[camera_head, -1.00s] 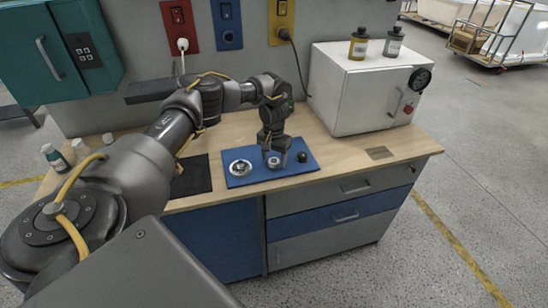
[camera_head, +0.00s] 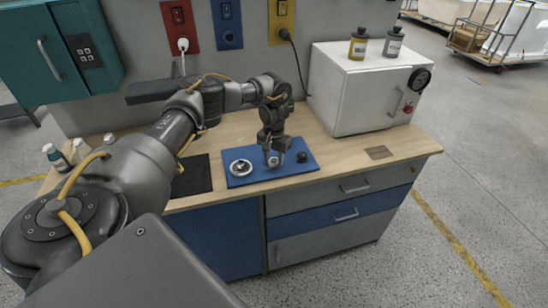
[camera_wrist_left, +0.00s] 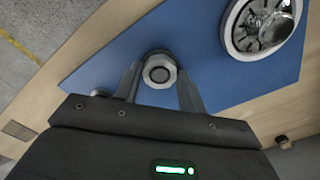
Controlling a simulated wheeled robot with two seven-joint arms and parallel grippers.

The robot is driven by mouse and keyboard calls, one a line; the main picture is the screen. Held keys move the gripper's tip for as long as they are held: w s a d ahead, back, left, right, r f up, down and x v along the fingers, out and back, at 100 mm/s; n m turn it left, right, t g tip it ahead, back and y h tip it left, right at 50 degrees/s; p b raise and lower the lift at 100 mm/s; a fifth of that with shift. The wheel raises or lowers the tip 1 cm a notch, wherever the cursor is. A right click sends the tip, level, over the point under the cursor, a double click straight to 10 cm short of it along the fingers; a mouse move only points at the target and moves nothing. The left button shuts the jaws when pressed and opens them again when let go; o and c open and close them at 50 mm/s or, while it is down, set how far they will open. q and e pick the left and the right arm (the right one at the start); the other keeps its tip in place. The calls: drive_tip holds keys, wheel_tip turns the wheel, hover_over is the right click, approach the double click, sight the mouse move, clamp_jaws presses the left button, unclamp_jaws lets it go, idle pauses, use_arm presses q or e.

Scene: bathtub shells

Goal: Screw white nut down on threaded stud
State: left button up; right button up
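The white nut (camera_wrist_left: 158,70) shows in the left wrist view as a pale, faceted ring with a dark round centre, above a blue mat (camera_wrist_left: 100,65). The stud is not clearly distinguishable; only the dark centre shows through the nut. My left gripper (camera_head: 273,161) points down at the nut over the blue mat in the head view. In the left wrist view its two fingers (camera_wrist_left: 159,75) flank the nut closely, one on each side. Whether they press on it or leave a thin gap cannot be told. My right gripper is not in view.
A round metal part (camera_head: 241,167) lies on the mat left of the gripper, and a black knob (camera_head: 302,157) stands to its right. A white cabinet (camera_head: 365,92) with two bottles on top stands behind right. A dark mat (camera_head: 192,176) lies left.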

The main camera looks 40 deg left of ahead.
use_arm(q)
drive_tip(key=c, duration=0.5)
drive_tip(key=m, duration=0.3)
drive_tip(key=shift+m, duration=0.3)
drive_tip(key=shift+c, duration=0.2)
drive_tip(key=m, duration=0.9)
drive_tip(key=shift+m, duration=0.3)
drive_tip(key=o, duration=1.1)
drive_tip(key=shift+c, duration=1)
